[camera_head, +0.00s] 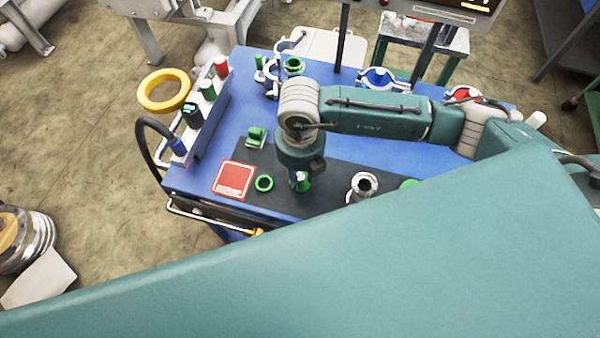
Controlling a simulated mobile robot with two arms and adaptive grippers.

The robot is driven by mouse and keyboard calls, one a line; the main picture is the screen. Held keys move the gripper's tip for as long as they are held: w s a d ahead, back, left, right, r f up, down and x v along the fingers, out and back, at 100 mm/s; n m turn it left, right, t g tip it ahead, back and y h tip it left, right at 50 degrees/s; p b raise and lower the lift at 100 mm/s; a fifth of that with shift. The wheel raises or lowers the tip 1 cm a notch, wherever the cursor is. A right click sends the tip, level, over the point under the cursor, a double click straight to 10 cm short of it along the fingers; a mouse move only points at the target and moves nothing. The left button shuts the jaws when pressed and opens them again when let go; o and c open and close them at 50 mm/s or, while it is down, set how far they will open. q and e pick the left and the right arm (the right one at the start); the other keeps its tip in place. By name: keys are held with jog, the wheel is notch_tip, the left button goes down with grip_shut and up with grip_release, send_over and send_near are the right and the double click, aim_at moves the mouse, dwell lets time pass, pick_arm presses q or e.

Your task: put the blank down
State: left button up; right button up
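My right arm comes in from the right over the blue table, and its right gripper (303,182) points down above the dark mat (335,196). A small pale and green piece shows at its fingertips; I cannot tell whether it is held or lies beneath, nor whether it is the blank. The fingers are mostly hidden by the wrist. My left gripper is not in view.
A red card (233,181) and a green bracket (256,138) lie at the left. Blue (379,79) and red (463,95) clamp-like parts stand at the back. My large teal arm link covers the foreground.

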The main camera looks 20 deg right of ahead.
aim_at(300, 177)
jog(key=shift+o, duration=0.2)
jog(key=shift+r, duration=0.1)
jog(key=shift+r, duration=0.2)
notch_tip(300, 177, up, 12)
jog(key=b, duration=0.2)
jog(key=shift+f+b, duration=0.15)
jog(key=shift+b, duration=0.25)
